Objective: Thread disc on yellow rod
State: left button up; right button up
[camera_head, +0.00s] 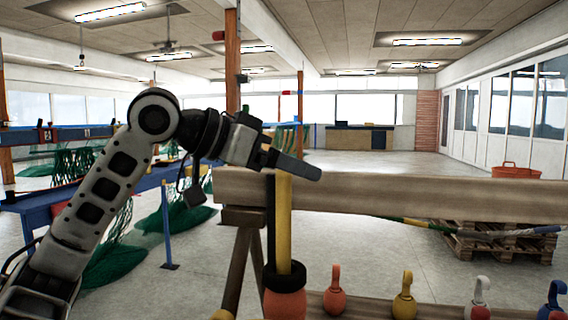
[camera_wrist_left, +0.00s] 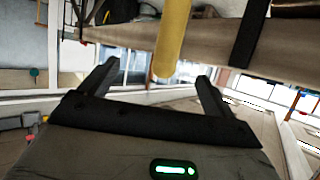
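The yellow rod (camera_head: 284,222) stands upright in front of the wooden beam in the head view. A black disc (camera_head: 285,277) sits around the rod low down, above a pinkish-orange round piece (camera_head: 286,305). My left gripper (camera_head: 305,169) is at the rod's top end, its fingers roughly level. In the left wrist view the rod (camera_wrist_left: 172,38) ends near the gap between the spread fingers of my left gripper (camera_wrist_left: 158,76), which hold nothing. Whether the fingers touch the rod cannot be told. My right gripper is not in view.
The long wooden beam (camera_head: 420,198) runs right behind the rod on a trestle. Several coloured hooked floats, including a red one (camera_head: 335,290) and a yellow one (camera_head: 404,296), stand in front. A pallet (camera_head: 500,243) and a red basket (camera_head: 515,171) are farther right. Green nets hang at left.

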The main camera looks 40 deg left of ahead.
pick_arm(q)
jog(key=b+v, duration=0.2)
jog(key=v, duration=1.4)
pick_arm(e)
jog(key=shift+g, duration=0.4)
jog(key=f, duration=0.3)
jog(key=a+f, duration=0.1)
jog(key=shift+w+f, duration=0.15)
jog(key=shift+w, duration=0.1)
